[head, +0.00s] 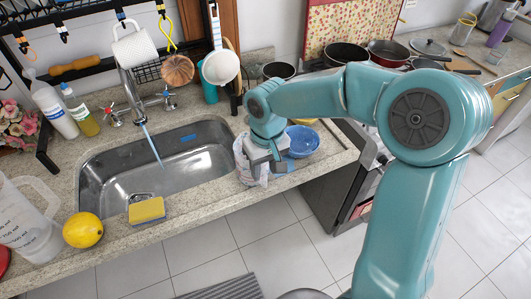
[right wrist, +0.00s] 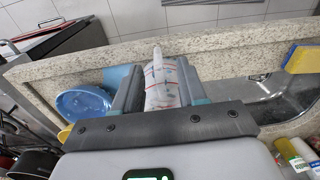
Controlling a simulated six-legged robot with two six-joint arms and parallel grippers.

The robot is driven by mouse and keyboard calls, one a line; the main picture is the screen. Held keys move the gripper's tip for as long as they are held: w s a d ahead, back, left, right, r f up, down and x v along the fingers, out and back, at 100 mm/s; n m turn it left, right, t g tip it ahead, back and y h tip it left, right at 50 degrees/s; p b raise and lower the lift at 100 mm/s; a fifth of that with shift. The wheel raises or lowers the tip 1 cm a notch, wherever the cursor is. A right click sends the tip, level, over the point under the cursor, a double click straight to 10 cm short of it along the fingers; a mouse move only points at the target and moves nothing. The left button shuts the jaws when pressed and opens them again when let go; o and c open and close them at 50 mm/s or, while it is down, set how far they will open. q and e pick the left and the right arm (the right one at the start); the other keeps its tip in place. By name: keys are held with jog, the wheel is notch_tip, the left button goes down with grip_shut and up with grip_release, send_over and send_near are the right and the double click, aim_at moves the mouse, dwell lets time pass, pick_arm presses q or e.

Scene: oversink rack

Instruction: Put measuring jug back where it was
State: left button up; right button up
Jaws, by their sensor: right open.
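My right gripper (head: 266,160) is open, low over the counter to the right of the sink. In the right wrist view, its spread fingers (right wrist: 160,88) stand on either side of a pale item (right wrist: 163,82) with red and blue marks. A narrow pale part sticks up at its far end. In the head view this item (head: 243,160) is partly hidden behind the gripper; I cannot tell whether it is a jug. A large translucent jug (head: 22,222) with a handle and printed measuring marks stands at the left edge, partly cut off. My left gripper is not in view.
A blue bowl (head: 303,142) stands close right of my right gripper. The sink (head: 165,165) lies to its left, with a yellow sponge (head: 147,210) on the front rim and a lemon (head: 83,230) near the big jug. Pans (head: 388,52) stand at the back right.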

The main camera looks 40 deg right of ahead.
jog(key=r, duration=0.7)
jog(key=shift+s+d, duration=0.15)
jog(key=shift+s, duration=0.05)
jog(key=shift+w+r, duration=0.1)
jog(key=shift+r, duration=0.4)
